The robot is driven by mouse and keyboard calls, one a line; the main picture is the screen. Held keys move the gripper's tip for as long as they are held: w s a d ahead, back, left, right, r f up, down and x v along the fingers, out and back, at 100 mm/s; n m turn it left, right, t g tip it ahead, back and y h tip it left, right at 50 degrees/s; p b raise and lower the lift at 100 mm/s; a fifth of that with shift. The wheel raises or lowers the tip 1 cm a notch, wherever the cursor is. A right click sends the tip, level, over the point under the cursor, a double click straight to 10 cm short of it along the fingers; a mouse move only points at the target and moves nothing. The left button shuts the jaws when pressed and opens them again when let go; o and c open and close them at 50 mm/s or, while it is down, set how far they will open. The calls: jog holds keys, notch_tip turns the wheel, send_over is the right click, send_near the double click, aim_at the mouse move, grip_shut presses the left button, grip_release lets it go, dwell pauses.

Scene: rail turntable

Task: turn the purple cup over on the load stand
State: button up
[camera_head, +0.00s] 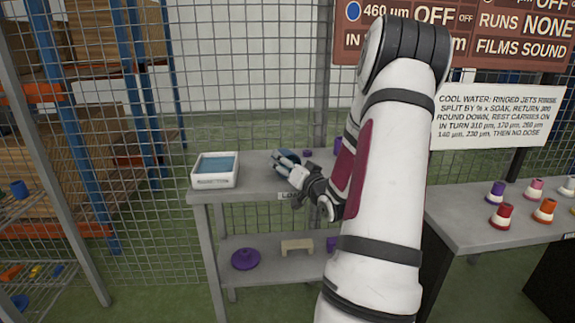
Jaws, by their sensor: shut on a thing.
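My gripper (284,164) is over the top of the grey load stand (257,187), with its fingers pointing left. It is shut on a small dark blue-looking thing (291,154), mostly covered by the fingers. I cannot tell whether this is the purple cup or which way up it is. A small purple piece (307,153) shows on the stand top just right of the fingers. Another purple thing (337,145) stands farther right, partly hidden by my arm.
A white tray with a blue inside (215,184) stands at the stand's left end. A purple disc (245,262) and a beige block (297,246) lie on the lower shelf. Several coloured cups stand on the right table (470,226). A wire fence is behind.

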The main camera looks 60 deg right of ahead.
jog(key=shift+s+a+f+b, duration=0.1)
jog(key=shift+s+f+b, duration=0.15)
jog(key=shift+f, duration=0.6)
jog(key=o, duration=1.4)
jog(key=shift+o, duration=0.2)
jog(key=shift+s, duration=0.1)
jog(key=shift+s+f, duration=0.1)
jog(key=shift+s, duration=0.1)
jog(key=r+v, duration=0.1)
jog(key=v, duration=1)
jog(key=shift+r, duration=0.25)
jog(key=shift+w+a+r, duration=0.1)
jog(key=shift+a, duration=0.05)
